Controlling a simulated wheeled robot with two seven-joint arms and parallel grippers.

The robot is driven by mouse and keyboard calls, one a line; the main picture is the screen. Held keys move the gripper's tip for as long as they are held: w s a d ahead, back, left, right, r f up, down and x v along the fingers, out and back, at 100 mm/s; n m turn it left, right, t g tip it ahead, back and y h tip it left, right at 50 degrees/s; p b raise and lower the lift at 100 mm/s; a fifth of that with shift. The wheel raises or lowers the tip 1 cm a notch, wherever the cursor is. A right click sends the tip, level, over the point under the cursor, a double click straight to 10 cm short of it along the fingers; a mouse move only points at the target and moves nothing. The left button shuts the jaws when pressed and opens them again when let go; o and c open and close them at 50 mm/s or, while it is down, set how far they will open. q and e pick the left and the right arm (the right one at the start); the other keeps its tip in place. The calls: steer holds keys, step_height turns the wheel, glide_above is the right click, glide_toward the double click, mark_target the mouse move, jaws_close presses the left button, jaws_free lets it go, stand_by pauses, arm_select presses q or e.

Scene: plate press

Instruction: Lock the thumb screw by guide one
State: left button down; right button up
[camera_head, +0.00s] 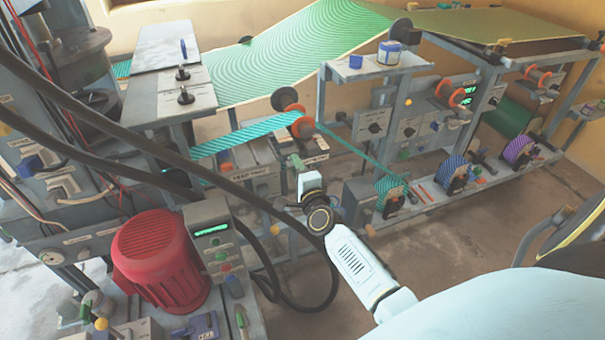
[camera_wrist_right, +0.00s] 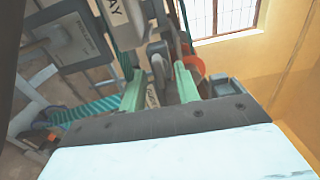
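My right gripper (camera_head: 297,168) reaches in from the lower right of the head view, close to the labelled equipment under the orange-flanged roller (camera_head: 303,127). In the right wrist view its two green fingers (camera_wrist_right: 159,88) stand apart. A small grey upright part (camera_wrist_right: 158,68) shows between and beyond them; I cannot tell whether it is the thumb screw or whether the fingers touch it. A label lies behind it, partly hidden. An orange roller flange (camera_wrist_right: 196,72) is just right of the fingers. The thumb screw is not clearly seen in the head view. My left gripper is out of view.
A teal striped web (camera_head: 228,143) runs over the roller and down to a reel (camera_head: 391,192). A red motor (camera_head: 160,262) and a control box (camera_head: 214,240) stand at the lower left. Black hoses cross the left side. Bare floor (camera_head: 440,245) lies at right.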

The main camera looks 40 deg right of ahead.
steer(key=v, duration=1.3)
steer(key=shift+p, duration=0.45)
steer(key=shift+a, duration=0.1)
